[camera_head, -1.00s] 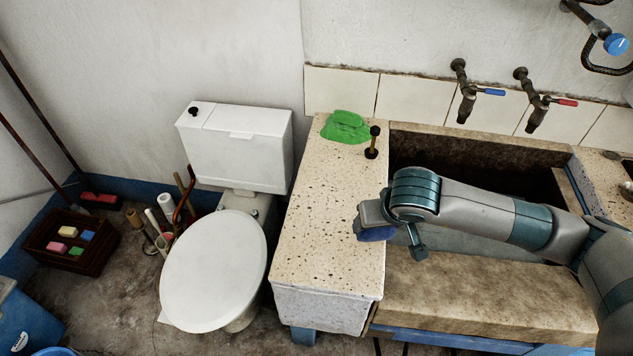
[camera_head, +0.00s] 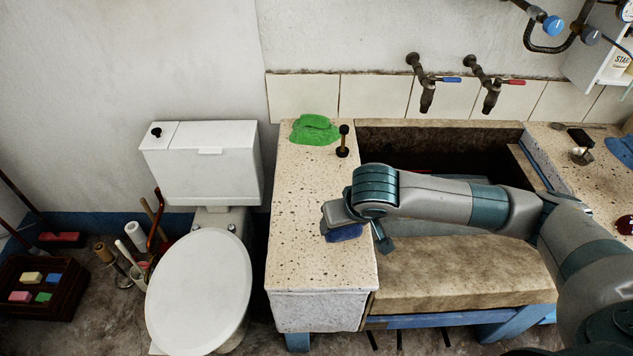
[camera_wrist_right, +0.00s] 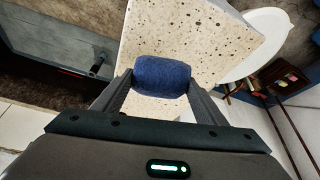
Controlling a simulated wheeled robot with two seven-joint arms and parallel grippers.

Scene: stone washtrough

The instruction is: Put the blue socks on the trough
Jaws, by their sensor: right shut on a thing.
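The blue socks (camera_wrist_right: 162,76) are a dark blue rolled bundle between the two fingers of my right gripper (camera_wrist_right: 160,88) in the right wrist view. In the head view the socks (camera_head: 344,232) show just below the right gripper (camera_head: 340,218), over the speckled left counter of the trough (camera_head: 315,262). My right gripper is shut on the socks. I cannot tell whether the socks touch the counter. The trough's basin (camera_head: 440,148) is behind my right arm and partly hidden by it. My left gripper is not in view.
A green cloth (camera_head: 314,129) and a black-knobbed plunger-like thing (camera_head: 343,141) are at the counter's back. Two taps (camera_head: 425,84) hang above the basin. A toilet (camera_head: 200,285) stands left. The counter's front part is clear.

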